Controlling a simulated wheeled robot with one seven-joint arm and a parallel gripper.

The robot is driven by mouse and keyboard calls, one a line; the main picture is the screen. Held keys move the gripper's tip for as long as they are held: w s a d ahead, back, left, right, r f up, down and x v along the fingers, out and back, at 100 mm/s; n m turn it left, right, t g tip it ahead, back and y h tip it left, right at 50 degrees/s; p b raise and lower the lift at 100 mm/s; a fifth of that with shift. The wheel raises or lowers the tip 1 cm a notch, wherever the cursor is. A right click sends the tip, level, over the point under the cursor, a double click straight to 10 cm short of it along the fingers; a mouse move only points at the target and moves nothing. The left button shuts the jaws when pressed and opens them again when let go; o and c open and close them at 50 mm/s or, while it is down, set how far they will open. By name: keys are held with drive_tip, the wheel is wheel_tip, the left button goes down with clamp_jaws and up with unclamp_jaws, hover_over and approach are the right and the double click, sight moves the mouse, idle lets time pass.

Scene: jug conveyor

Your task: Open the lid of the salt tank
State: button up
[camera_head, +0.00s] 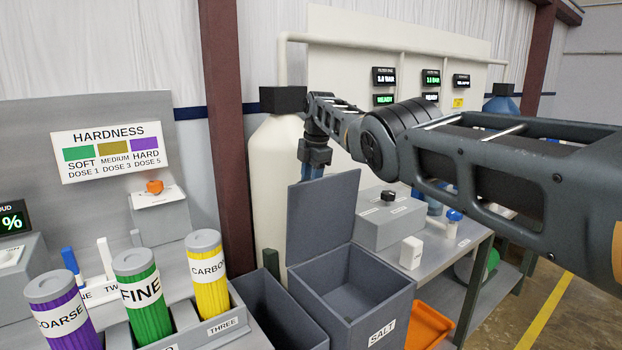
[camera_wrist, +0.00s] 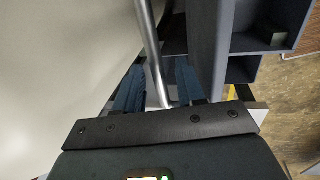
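The salt tank (camera_head: 380,314) is a grey square box with a SALT label. Its lid (camera_head: 322,218) stands up nearly vertical at the back left edge, leaving the mouth uncovered. My gripper (camera_head: 312,172) is behind the upper part of the lid, which partly hides it. In the wrist view the lid (camera_wrist: 205,50) shows as a grey-blue panel just right of my blue fingers (camera_wrist: 160,70). The fingers are apart, with no object clearly held; whether one touches the lid cannot be told.
A big white vessel (camera_head: 272,175) stands close behind my gripper. A grey metal pipe (camera_wrist: 150,45) passes near the fingers in the wrist view. COARSE, FINE and CARBON canisters (camera_head: 143,295) stand at the left. An orange bin (camera_head: 428,325) is right of the tank.

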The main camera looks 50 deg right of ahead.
drive_tip(key=shift+r, duration=0.15)
drive_tip(key=shift+r, duration=0.45)
wheel_tip(320, 180, up, 6)
drive_tip(key=s, duration=0.1)
drive_tip(key=shift+s+a+r+b, duration=0.15)
drive_tip(key=shift+s+r+b, duration=0.1)
drive_tip(key=shift+b, duration=0.2)
